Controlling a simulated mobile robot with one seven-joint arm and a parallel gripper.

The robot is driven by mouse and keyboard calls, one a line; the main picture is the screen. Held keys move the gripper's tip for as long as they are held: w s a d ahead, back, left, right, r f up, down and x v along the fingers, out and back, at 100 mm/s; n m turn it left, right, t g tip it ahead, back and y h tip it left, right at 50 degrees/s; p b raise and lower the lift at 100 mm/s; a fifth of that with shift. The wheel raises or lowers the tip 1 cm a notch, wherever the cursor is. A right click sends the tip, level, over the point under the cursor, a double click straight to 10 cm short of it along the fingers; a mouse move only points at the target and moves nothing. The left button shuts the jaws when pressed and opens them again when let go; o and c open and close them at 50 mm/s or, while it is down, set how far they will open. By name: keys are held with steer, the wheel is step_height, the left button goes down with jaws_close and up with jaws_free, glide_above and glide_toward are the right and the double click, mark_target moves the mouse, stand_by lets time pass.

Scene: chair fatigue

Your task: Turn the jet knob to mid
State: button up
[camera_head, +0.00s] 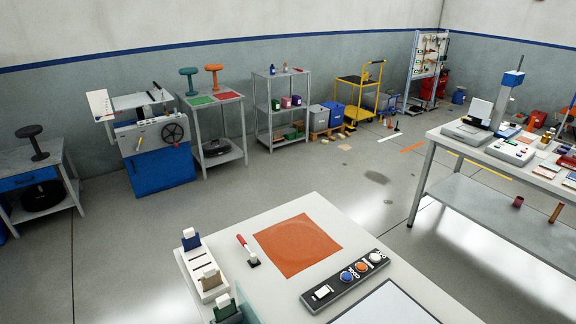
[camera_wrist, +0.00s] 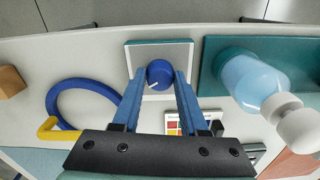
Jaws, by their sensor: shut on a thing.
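In the wrist view a round blue knob (camera_wrist: 160,72) with a short white mark stands on a light grey plate (camera_wrist: 180,52) with a dark teal border. The white mark is on the knob's lower part. I take this to be the jet knob; I can read no label beside it. My gripper (camera_wrist: 159,78) has its two blue fingers on either side of the knob, shut on it. The fingers hide part of the knob's sides. Neither this knob nor my gripper shows in the head view.
A blue ring (camera_wrist: 62,92) with a yellow part lies left, and a brown block (camera_wrist: 10,82) farther left. The head view shows a black control strip (camera_head: 340,285).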

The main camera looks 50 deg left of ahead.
jaws_close()
steer(key=shift+n+p, duration=0.3)
steer(key=shift+n, duration=0.1)
steer(key=n+p, duration=0.2)
steer(key=n, duration=0.1)
steer(key=shift+r+n, duration=0.15)
steer(key=shift+n, duration=0.15)
steer(key=n+p, duration=0.1)
steer(key=n, duration=0.2)
steer(key=shift+n, duration=0.3)
steer(key=shift+n+p, duration=0.7)
steer(key=shift+n, duration=1.1)
steer(key=o, duration=1)
jaws_free()
